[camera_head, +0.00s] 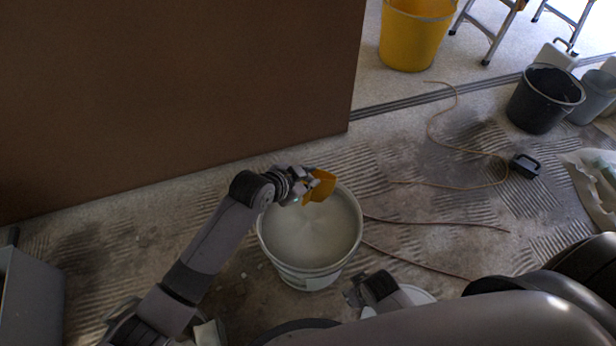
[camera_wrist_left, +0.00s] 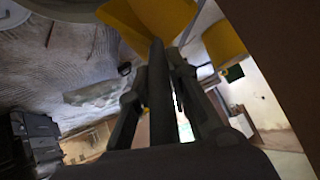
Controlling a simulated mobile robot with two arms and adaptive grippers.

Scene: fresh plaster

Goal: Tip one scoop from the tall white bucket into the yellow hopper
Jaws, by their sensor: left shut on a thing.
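The tall white bucket (camera_head: 287,272) stands upright on the floor in the middle of the head view, holding a pale, smooth material. My left gripper (camera_head: 306,184) is above its far rim, shut on a yellow-orange scoop (camera_head: 322,186). The scoop is tilted over the bucket; its load cannot be made out. In the left wrist view the scoop (camera_wrist_left: 150,20) is at the top, beyond my left gripper (camera_wrist_left: 160,75). A yellow bucket-shaped container (camera_head: 412,38), possibly the hopper, stands at the top right. My right gripper (camera_head: 358,290) is low in front of the white bucket, its jaws unclear.
A large brown panel (camera_head: 180,80) fills the upper left, close behind the white bucket. A black bucket (camera_head: 535,112), a dark box (camera_head: 525,165) and cables (camera_head: 440,135) lie to the right. Stepladder legs (camera_head: 495,35) stand at the top right. A grey box (camera_head: 30,300) is lower left.

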